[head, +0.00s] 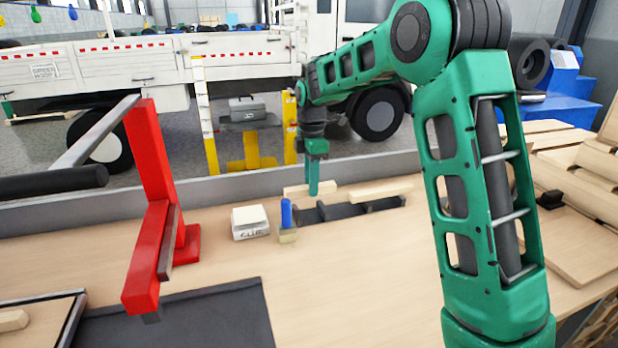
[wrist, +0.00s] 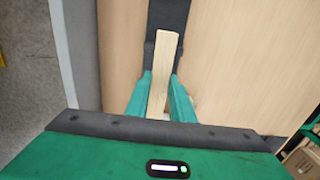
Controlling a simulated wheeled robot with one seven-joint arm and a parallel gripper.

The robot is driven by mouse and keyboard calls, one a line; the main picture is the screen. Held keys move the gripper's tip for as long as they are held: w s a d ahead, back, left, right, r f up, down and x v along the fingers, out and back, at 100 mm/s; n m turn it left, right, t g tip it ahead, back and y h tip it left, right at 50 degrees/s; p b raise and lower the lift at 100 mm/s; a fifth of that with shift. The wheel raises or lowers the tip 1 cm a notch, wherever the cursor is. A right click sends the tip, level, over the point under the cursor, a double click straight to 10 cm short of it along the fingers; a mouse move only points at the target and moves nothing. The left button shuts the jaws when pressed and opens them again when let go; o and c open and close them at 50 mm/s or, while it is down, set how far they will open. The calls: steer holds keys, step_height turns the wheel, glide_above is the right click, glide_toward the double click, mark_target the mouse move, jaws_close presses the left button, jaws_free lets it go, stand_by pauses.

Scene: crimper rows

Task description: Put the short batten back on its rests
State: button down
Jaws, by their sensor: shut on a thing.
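The short batten (head: 296,189) is a pale wooden stick at the back of the bench. My gripper (head: 313,188) points down and is shut on it. In the wrist view the batten (wrist: 164,65) runs lengthwise between the two green fingers (wrist: 160,95). The dark rests (head: 330,213) lie just in front of and below it; a dark strip of them shows beyond the batten in the wrist view (wrist: 168,15). Any gap between the short batten and the rests is hard to tell.
A white box (head: 250,222) and a blue-handled brush (head: 287,222) stand left of the rests. A red clamp (head: 155,200) rises at the left beside a dark mat (head: 185,320). Wooden boards (head: 575,190) are at the right. The bench front middle is clear.

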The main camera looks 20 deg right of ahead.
steer(key=shift+f, duration=2.55)
steer(key=c, duration=1.5)
jaws_free()
steer(key=shift+o, duration=0.2)
steer(key=shift+r, duration=0.1)
step_height(320, 180, up, 10)
steer(key=shift+w+r, duration=0.1)
steer(key=shift+r, duration=0.15)
